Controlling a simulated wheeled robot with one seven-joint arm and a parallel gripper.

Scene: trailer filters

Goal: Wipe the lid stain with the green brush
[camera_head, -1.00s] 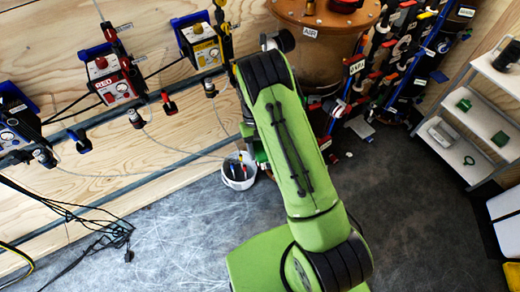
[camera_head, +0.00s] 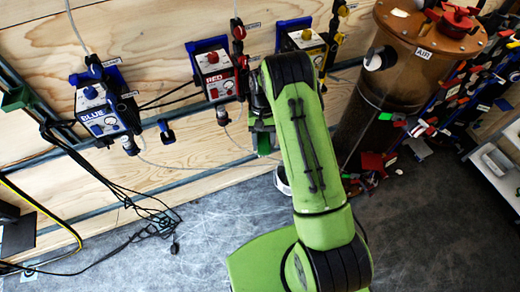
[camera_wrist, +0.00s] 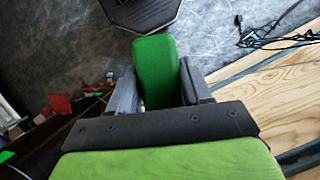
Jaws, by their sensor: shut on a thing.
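My gripper (camera_head: 263,132) hangs at the end of my green arm, in front of the wooden wall. It is shut on the green brush (camera_wrist: 155,65), which stands out between the two dark fingers in the wrist view. In the head view only a small green part of the brush (camera_head: 264,145) shows below the gripper. A brown tank (camera_head: 385,105) marked AIR stands to the right, with a brown lid (camera_head: 430,28) and red fittings on top. The gripper is well apart from the lid. I cannot make out a stain on it.
Blue (camera_head: 100,108), red (camera_head: 214,75) and yellow (camera_head: 303,45) labelled units hang on the wall. A white bucket (camera_head: 282,182) is mostly hidden behind my arm. Black cables (camera_head: 150,210) lie at the left. A white shelf (camera_head: 495,165) stands at the right. Grey floor is open between.

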